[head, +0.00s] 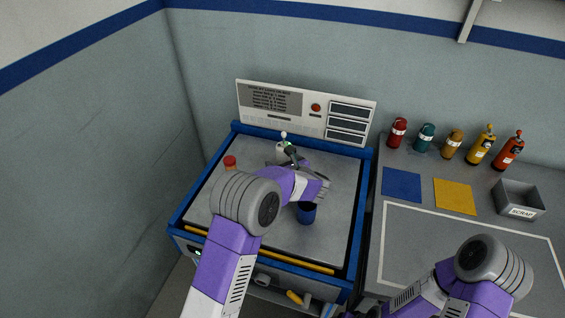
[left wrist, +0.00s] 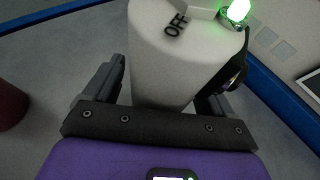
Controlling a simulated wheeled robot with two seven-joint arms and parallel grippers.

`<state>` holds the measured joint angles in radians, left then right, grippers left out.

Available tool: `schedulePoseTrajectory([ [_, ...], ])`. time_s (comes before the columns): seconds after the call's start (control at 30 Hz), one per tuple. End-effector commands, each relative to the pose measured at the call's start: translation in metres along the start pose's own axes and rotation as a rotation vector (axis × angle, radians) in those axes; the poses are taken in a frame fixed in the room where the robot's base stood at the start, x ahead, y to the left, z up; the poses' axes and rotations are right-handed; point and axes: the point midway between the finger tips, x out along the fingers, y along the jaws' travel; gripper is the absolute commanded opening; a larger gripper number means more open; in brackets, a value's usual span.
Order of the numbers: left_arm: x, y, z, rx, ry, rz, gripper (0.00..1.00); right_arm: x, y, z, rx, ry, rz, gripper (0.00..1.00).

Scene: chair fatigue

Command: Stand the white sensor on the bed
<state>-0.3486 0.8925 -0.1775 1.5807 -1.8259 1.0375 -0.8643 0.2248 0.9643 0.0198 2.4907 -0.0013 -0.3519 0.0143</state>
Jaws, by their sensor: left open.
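The white sensor (head: 281,153) appears upright on the rear part of the grey bed (head: 335,170). My right gripper is out of view.
A red-capped object (head: 230,162) stands at the bed's left and a blue cup (head: 307,214) on its right half. A panel (head: 305,112) rises behind. The right-hand table holds several bottles (head: 452,143), blue (head: 402,184) and yellow (head: 455,197) squares and a scrap bin (head: 519,199).

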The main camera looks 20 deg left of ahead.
Motion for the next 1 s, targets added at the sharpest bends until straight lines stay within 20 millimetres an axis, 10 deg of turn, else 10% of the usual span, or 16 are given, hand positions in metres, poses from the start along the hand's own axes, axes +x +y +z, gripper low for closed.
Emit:
schedulePoseTrajectory([
  [0.23,-0.007,-0.001,0.004,0.001,0.0,-0.002,0.85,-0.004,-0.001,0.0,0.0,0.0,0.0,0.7],
  [0.7,-0.1,-0.001,0.004,0.001,0.0,-0.003,0.85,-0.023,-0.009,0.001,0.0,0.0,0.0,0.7],
  [1.0,-0.121,0.0,0.003,0.0,0.0,0.001,0.85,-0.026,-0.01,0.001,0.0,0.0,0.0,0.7],
])
